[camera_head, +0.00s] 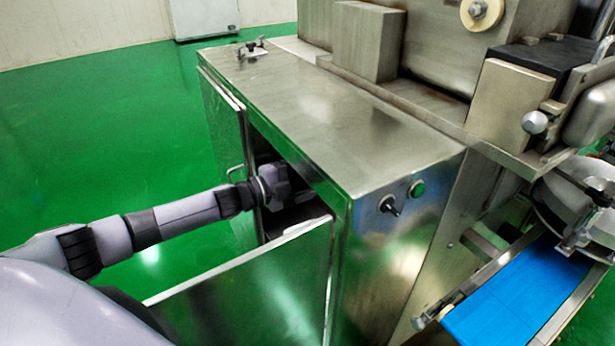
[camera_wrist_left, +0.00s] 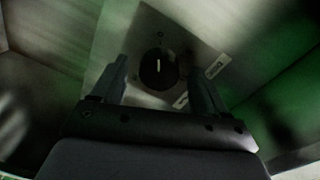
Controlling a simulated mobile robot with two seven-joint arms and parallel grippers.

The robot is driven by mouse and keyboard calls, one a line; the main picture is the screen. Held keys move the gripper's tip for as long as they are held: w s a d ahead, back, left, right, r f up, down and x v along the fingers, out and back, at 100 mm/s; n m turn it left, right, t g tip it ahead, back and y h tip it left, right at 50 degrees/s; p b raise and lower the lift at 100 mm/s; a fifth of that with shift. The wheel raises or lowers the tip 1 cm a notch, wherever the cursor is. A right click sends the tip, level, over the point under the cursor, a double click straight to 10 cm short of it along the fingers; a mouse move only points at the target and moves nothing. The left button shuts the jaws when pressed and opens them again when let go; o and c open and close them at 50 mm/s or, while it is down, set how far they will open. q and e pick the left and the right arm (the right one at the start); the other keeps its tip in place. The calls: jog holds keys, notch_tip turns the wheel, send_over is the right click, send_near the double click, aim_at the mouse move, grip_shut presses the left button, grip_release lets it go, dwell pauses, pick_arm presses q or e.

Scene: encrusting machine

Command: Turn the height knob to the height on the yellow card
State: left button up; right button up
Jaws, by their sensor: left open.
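A round black knob (camera_wrist_left: 158,69) with a pale pointer line sits on a light metal plate (camera_wrist_left: 138,48) inside the cabinet. The pointer line stands roughly upright in the left wrist view. My left gripper (camera_wrist_left: 157,73) is open, with one finger on each side of the knob in the picture. I cannot tell whether the fingers touch it. In the head view my left arm reaches through the open cabinet door, and the knob is hidden. No yellow card can be made out. My right gripper is out of view.
The steel cabinet (camera_head: 330,125) has an open front door (camera_head: 255,285) below my left arm. A switch (camera_head: 389,205) and a green button (camera_head: 417,188) are on its side. A blue conveyor belt (camera_head: 515,305) is at the lower right. Small labels (camera_wrist_left: 215,68) sit near the knob.

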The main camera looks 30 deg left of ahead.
pick_arm(q)
jog(key=b+v, duration=0.1)
jog(key=v, duration=0.6)
jog(key=shift+s, duration=0.1)
dwell(0.6)
